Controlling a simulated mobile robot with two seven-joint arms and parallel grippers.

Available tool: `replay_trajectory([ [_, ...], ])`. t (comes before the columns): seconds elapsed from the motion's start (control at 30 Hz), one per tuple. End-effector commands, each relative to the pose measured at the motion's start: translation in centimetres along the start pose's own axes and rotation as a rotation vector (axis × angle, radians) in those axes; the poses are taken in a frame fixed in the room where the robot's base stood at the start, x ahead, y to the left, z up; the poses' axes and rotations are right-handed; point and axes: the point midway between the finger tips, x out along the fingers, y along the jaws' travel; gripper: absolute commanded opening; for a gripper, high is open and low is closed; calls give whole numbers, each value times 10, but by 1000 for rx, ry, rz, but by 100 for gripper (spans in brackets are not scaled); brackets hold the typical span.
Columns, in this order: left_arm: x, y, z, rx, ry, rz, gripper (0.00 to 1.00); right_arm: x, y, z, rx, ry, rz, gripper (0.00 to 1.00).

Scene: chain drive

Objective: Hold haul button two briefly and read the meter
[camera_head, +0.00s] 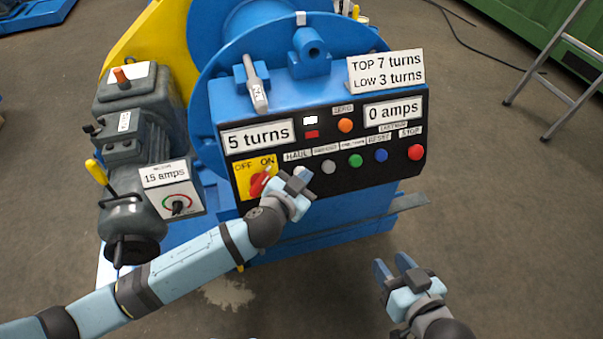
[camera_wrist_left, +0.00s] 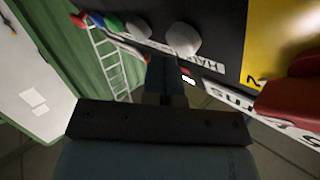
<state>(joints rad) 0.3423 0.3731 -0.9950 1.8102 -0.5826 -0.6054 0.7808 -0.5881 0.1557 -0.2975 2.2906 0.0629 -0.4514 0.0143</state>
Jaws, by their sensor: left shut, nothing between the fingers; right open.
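The black control panel (camera_head: 290,138) carries a row of buttons. My left gripper (camera_head: 303,174) is shut and empty, just in front of the panel below the HAUL label (camera_head: 297,155). In the left wrist view that pale button (camera_wrist_left: 183,38) is just beyond my shut fingers (camera_wrist_left: 172,80); contact cannot be told. A second pale button (camera_head: 329,167) is to its right in the head view. The amps meter (camera_head: 393,112) reads 0 amps and the turns display (camera_head: 257,136) reads 5 turns. My right gripper (camera_head: 393,268) is open, low right, away from the panel.
Green (camera_head: 355,160), blue (camera_head: 381,155) and red STOP (camera_head: 415,152) buttons continue the row. A red OFF/ON switch (camera_head: 258,184) is left of my left gripper. A sign (camera_head: 386,71) reads TOP 7 turns, LOW 3 turns. A dial plate (camera_head: 172,201) reads 15 amps.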

Motion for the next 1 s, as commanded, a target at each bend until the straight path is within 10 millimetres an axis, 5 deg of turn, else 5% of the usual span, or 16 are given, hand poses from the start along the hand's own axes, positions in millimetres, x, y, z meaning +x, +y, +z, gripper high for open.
replay_trajectory([
  [1.0,6,-4,4,0,0,-1,0,1,0,1,3,1,2,43],
])
